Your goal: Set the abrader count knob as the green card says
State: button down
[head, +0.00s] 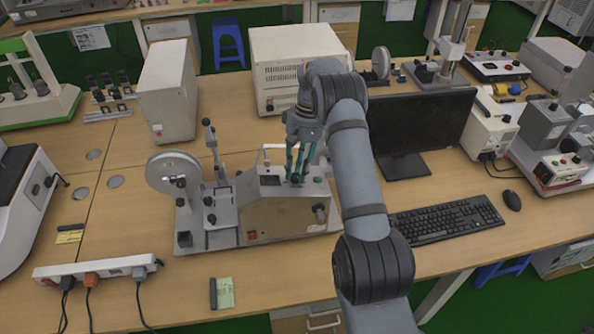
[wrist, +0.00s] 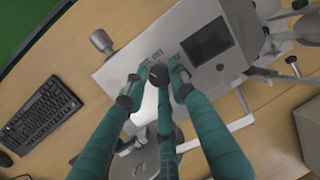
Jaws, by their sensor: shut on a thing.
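The abrader (head: 230,238) stands mid-table in the head view, a grey machine with a wheel at its left and a box with a sloped panel at its right. My gripper (head: 297,177) reaches down onto that panel, its teal fingers closed around a small dark knob (wrist: 158,74). The fingers hide much of the knob, and I cannot read its setting. A dark screen (wrist: 208,42) lies beside it on the panel in the wrist view. The green card (head: 226,292) lies near the table's front edge; its writing is too small to read.
A power strip (head: 95,268) with plugs and cables lies at the front left. A yellow card (head: 69,236) lies behind it. A monitor (head: 425,125), keyboard (head: 447,218) and mouse (head: 511,201) stand to the right. Beige boxes stand behind the abrader.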

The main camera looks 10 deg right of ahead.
jog(key=shift+a, duration=0.1)
dwell(0.3)
jog(key=c, duration=1.7)
grip_release()
jog(key=shift+c, duration=0.2)
jog(key=v, duration=0.7)
jog(key=shift+r, duration=0.25)
jog(key=shift+f, duration=0.1)
jog(key=x, duration=0.7)
jog(key=shift+f, duration=0.25)
jog(key=shift+r+n, duration=0.1)
jog(key=shift+n, duration=0.3)
